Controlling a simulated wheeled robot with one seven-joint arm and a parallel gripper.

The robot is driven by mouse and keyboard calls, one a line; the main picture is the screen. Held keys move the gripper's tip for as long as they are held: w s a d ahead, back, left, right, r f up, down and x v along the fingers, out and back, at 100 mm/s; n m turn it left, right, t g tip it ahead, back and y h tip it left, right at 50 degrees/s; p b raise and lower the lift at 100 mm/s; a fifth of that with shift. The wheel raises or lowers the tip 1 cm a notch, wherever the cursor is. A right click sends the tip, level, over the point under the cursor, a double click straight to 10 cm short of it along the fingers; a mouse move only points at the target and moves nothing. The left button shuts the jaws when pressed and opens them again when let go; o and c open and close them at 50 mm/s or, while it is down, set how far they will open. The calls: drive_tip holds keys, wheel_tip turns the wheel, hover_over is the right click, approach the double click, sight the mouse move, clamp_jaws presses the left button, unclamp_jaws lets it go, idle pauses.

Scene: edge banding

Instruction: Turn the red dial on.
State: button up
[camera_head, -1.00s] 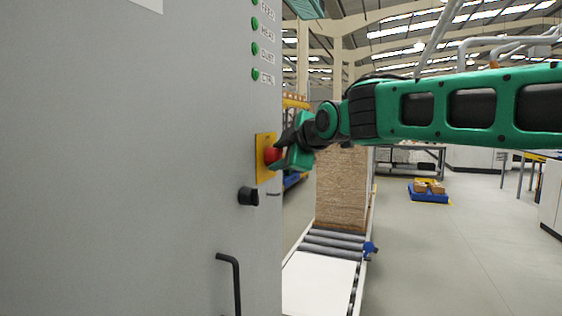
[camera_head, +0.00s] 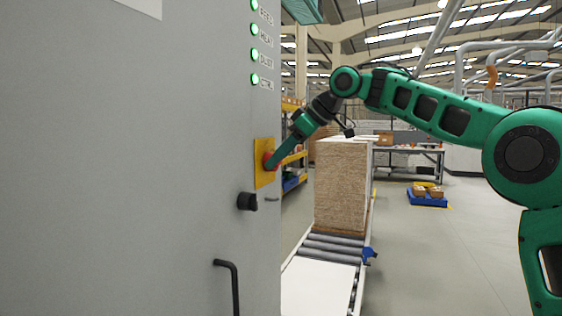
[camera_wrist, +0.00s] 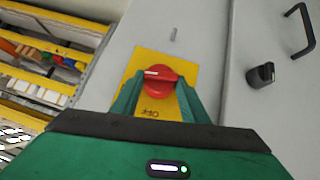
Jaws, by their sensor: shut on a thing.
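The red dial (camera_head: 269,160) sits on a yellow plate (camera_head: 262,176) on the side of the grey cabinet. In the wrist view the dial (camera_wrist: 152,82) shows a raised grip bar with a white mark at its left end. Lettering that looks like "OFF" is on the yellow plate (camera_wrist: 185,62) below the dial. My gripper (camera_wrist: 155,98) is shut on the dial, one green finger at each side. In the head view my gripper (camera_head: 277,158) reaches the dial from the upper right. The indicator lamps (camera_head: 254,54) above glow bright green.
A black knob (camera_head: 247,201) and a black handle (camera_head: 232,285) stick out of the cabinet (camera_head: 130,170) below the dial. A roller conveyor (camera_head: 330,246) with a tall stack of boards (camera_head: 341,187) stands behind to the right. Open floor lies further right.

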drive_tip(key=shift+w+r+m+g, duration=0.2)
drive_tip(key=shift+m+g, duration=0.1)
drive_tip(key=shift+g, duration=0.4)
drive_tip(key=shift+y, duration=0.3)
drive_tip(key=o, duration=1.1)
drive_tip(key=shift+f, duration=0.1)
drive_tip(key=shift+c, duration=0.2)
drive_tip(key=v, duration=1)
drive_tip(key=shift+w+d+r, duration=0.15)
drive_tip(key=shift+d+r, duration=0.05)
drive_tip(key=shift+r, duration=0.1)
